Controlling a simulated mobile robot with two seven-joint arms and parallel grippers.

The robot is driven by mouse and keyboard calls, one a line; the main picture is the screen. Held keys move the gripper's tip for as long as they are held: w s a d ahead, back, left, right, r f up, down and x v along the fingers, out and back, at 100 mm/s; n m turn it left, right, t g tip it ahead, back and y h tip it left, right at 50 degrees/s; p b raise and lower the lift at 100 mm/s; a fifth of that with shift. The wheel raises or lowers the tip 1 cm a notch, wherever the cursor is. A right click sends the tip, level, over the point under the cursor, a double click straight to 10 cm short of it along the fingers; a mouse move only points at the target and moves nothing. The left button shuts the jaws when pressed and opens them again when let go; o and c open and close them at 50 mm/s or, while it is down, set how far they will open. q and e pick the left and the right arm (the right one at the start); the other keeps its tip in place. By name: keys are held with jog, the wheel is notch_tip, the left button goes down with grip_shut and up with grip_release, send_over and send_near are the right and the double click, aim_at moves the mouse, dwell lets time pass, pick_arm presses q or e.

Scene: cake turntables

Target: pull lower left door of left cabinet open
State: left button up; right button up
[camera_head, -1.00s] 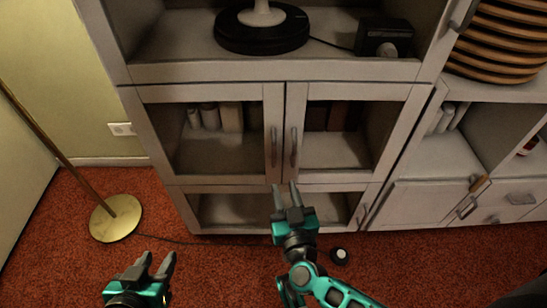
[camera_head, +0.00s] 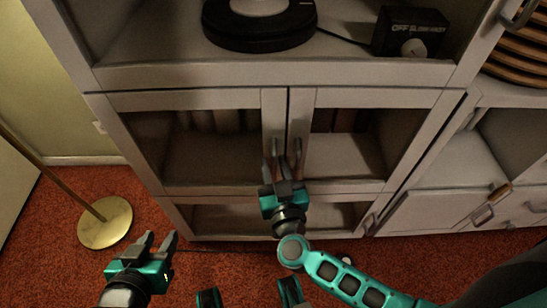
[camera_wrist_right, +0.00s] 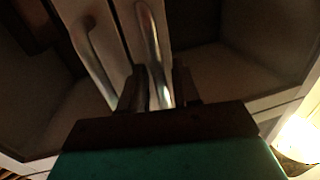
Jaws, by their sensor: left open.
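The lower left door (camera_head: 200,188) of the left cabinet is a grey-framed glass door and looks closed. Its upright metal handle (camera_head: 275,130) is at its right edge. My right gripper (camera_head: 283,165) is at the door handles. In the right wrist view, which is turned upside down, the left door's handle (camera_wrist_right: 151,40) runs between the spread fingers (camera_wrist_right: 158,92); I cannot tell whether they touch it. My left gripper (camera_head: 160,242) is open and empty, low over the carpet at the left.
The lower right door's handle (camera_head: 297,130) is close beside. An open shelf (camera_head: 230,218) lies below the doors. A turntable (camera_head: 258,28) and a control box (camera_head: 410,32) stand above. A brass lamp base (camera_head: 105,222) is at the left on the red carpet.

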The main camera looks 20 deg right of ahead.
jog(key=shift+w, duration=0.15)
grip_shut()
dwell(0.5)
